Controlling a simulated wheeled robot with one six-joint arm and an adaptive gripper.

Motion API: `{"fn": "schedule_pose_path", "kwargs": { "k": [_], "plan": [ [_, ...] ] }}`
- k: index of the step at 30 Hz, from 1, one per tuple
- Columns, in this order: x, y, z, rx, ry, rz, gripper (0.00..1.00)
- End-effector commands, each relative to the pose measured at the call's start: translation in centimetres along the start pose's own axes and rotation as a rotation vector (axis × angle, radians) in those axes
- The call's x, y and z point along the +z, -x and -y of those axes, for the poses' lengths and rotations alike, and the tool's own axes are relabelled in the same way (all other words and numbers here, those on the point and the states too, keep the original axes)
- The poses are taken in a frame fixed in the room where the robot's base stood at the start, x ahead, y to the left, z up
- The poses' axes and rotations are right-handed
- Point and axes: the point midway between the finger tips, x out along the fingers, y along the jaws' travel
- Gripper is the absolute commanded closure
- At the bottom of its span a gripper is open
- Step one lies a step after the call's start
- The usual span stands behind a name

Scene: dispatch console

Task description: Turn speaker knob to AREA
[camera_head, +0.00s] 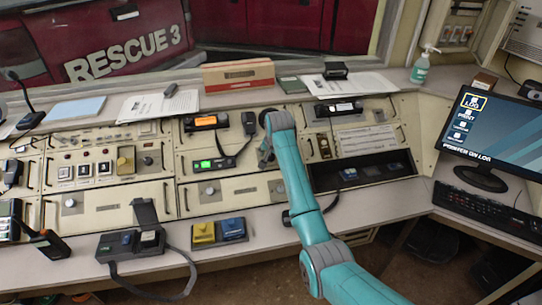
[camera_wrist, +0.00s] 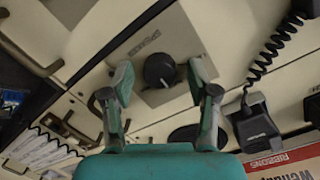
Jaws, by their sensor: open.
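In the wrist view a round black knob (camera_wrist: 159,70) sits on a grey plate on the cream console panel, with a dark label beside it too blurred to read. Its pointer direction and position marks cannot be made out. My gripper (camera_wrist: 160,80) is open, with one finger on each side of the knob in the picture. I see gaps between the fingers and the knob, and cannot tell how far the tips are from the panel. In the head view my gripper (camera_head: 266,153) is at the middle of the console, and my arm hides the knob there.
A black handset (camera_wrist: 254,122) with a coiled cord is right of my gripper in the wrist view; it also shows in the head view (camera_head: 249,122). A radio with a green display (camera_head: 214,164) is to the left. A red-and-tan box (camera_head: 238,75) stands on the shelf behind.

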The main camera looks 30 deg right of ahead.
Motion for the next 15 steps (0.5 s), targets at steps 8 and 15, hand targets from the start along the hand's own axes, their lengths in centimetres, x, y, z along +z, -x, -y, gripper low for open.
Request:
{"fn": "schedule_pose_path", "kwargs": {
  "k": [8,15],
  "plan": [
    [0.0,0.02,0.0,0.0,0.0,0.0,0.73],
    [0.02,0.02,0.0,0.0,-0.001,0.0,1.0]
  ]
}}
